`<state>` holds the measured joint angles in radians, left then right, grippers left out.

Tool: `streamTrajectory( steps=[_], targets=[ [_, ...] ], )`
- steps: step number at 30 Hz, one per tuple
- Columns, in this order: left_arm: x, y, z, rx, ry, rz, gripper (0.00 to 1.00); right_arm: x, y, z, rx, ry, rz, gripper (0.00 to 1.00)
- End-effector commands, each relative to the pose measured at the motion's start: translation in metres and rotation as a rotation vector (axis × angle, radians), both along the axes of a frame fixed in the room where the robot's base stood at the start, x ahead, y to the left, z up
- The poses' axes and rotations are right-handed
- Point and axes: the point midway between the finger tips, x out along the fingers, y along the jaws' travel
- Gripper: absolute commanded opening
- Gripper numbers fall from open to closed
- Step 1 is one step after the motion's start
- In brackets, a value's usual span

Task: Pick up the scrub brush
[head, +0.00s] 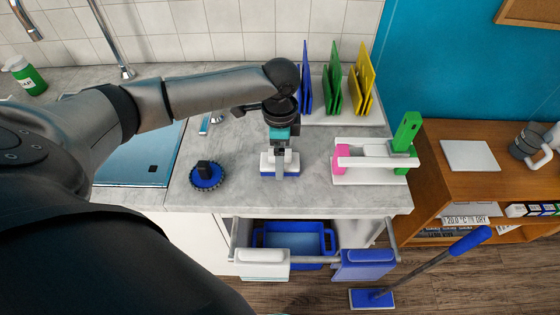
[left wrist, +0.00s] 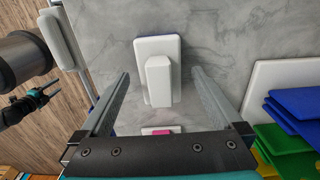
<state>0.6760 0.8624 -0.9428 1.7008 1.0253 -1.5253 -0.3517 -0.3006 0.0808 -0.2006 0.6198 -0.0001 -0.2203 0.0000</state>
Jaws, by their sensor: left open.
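A block-shaped scrub brush (head: 270,170) with a white top and blue underside stands upright on the grey counter. In the left wrist view its white body and raised handle (left wrist: 158,80) lie between the two fingers. My left gripper (head: 280,172) points down over it, hiding part of it. The gripper's fingers (left wrist: 156,88) are spread with a gap on each side of the handle, and it is empty. A dark gripper with teal trim, apparently my right one (left wrist: 42,97), shows small at the left of the wrist view, over the floor; its jaws are unclear.
A round blue brush (head: 207,177) with a black knob sits to the left. A white rack with a pink and a green piece (head: 370,178) stands to the right. Coloured boards (head: 334,90) stand in a holder behind. An open drawer with a blue bin (head: 293,240) juts out below.

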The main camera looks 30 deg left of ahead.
Motion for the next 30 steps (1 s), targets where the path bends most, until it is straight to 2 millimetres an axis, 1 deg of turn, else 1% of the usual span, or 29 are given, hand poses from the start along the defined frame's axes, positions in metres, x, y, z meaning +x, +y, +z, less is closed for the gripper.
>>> streamTrajectory(
  steps=[3,4,27,30],
  targets=[
    [-0.0001,-0.0001,0.0004,0.000,0.000,0.000,1.00,-0.0002,0.0004,0.0003,0.001,0.000,0.000,0.57],
    [-0.0001,-0.0001,0.0004,0.000,0.000,0.000,0.98,-0.0002,0.0004,0.0003,0.001,0.000,0.000,0.57],
    [0.0000,0.0002,0.0008,0.001,0.001,0.000,0.11,0.0001,0.0010,0.0003,0.001,-0.001,-0.001,0.57],
    [0.0001,0.0002,0.0010,0.001,-0.001,0.000,0.11,0.0002,0.0010,0.0003,0.001,-0.001,-0.001,0.57]
  ],
)
